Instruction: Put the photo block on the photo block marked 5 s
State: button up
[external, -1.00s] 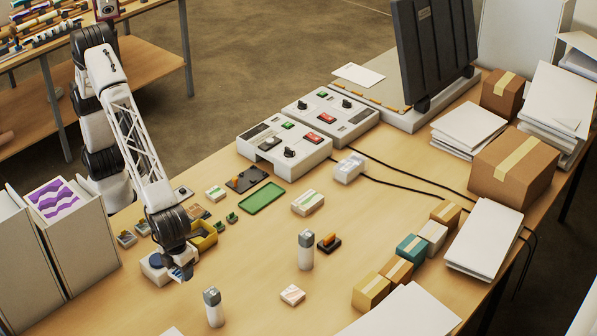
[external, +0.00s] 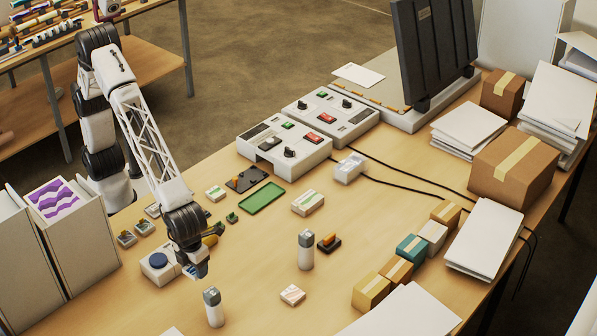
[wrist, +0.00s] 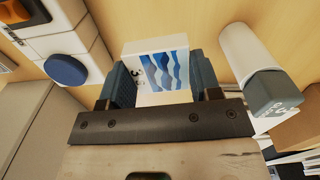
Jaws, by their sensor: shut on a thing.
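My gripper (external: 198,270) hangs low over the front left of the table. In the wrist view its two dark fingers (wrist: 162,85) are shut on a white photo block (wrist: 160,68) with blue waves and a mark that looks like "3 s". In the external view the arm hides most of that block. Other blocks with printed tops lie on the table: a reddish one (external: 292,295) at the front, a white one with green (external: 308,203) mid-table, and a smaller one (external: 215,193) farther back. Their marks are too small to read, so I cannot tell which is marked 5 s.
A white box with a blue button (external: 159,262) is just left of my gripper. A grey-capped white cylinder (external: 214,308) stands in front, another (external: 306,250) to the right. A green tray (external: 262,198) and control boxes (external: 285,150) are behind. Bare table lies between gripper and reddish block.

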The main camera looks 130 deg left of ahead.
jog(key=shift+m, duration=0.5)
jog(key=w+a, duration=0.2)
jog(key=a, duration=0.4)
jog(key=w+a+f, duration=0.1)
jog(key=w+a, duration=0.1)
jog(key=a, duration=0.4)
jog(key=w+a+f, duration=0.1)
jog(key=w+a, duration=0.1)
jog(key=a, duration=0.3)
jog(key=shift+a+f, duration=0.1)
jog(key=shift+a, duration=0.3)
jog(key=shift+w, duration=0.1)
send_over(293, 293)
jog(key=shift+f, duration=0.75)
jog(key=shift+f, duration=1.75)
jog(key=shift+f, duration=0.1)
jog(key=o, duration=0.9)
jog(key=shift+f, duration=0.1)
notch_tip(293, 293, up, 12)
jog(key=shift+r, duration=0.15)
